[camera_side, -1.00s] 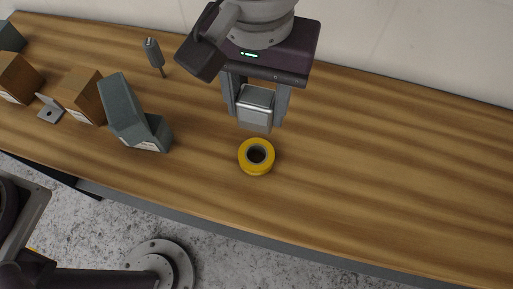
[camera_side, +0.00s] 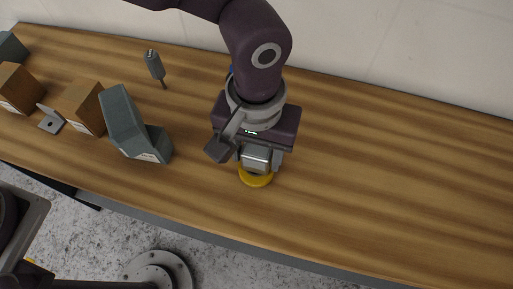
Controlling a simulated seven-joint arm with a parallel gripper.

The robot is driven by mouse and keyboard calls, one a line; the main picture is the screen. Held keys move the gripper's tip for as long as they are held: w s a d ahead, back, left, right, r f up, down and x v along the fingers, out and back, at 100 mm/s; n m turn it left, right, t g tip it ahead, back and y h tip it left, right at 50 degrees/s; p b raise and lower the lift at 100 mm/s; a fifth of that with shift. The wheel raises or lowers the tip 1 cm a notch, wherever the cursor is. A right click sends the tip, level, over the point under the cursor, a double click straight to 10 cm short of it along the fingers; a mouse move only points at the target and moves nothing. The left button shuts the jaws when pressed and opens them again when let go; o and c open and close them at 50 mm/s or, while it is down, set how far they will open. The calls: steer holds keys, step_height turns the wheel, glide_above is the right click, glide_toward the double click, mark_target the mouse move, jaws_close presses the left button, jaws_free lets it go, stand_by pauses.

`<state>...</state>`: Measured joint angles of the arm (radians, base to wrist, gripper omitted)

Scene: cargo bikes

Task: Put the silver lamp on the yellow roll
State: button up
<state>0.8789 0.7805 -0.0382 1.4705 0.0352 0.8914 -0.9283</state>
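The silver lamp (camera_side: 256,157) is a small boxy metallic piece between the fingers of my gripper (camera_side: 259,160). The gripper is shut on it. The yellow roll (camera_side: 257,181) lies flat on the wooden table. The lamp is over the roll in the picture and hides its central hole and far side; only the near part of the yellow ring shows. I cannot tell whether the lamp touches the roll or is slightly above it.
Left of the gripper stand a grey angled bin (camera_side: 124,118), orange-brown boxes (camera_side: 83,106) and a small metal bracket (camera_side: 50,122). The wooden table (camera_side: 400,170) is clear to the right.

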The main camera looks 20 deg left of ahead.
mark_target(256, 149)
steer(key=shift+o, duration=0.9)
step_height(256, 149, up, 12)
steer(key=shift+r, duration=0.2)
steer(key=w+a+r+t+h, duration=0.1)
steer(key=a+r, duration=0.4)
steer(key=a, duration=0.5)
steer(key=a+r+t, duration=0.1)
steer(key=a+r, duration=0.4)
steer(key=a, duration=0.5)
steer(key=s+a+f+t+y, duration=0.1)
steer(key=s+a+f+t, duration=0.2)
steer(key=s+a, duration=0.8)
steer(key=a, duration=0.3)
steer(key=shift+s+a+f+t, duration=0.2)
steer(key=shift+f+t, duration=0.1)
steer(key=shift+f, duration=0.05)
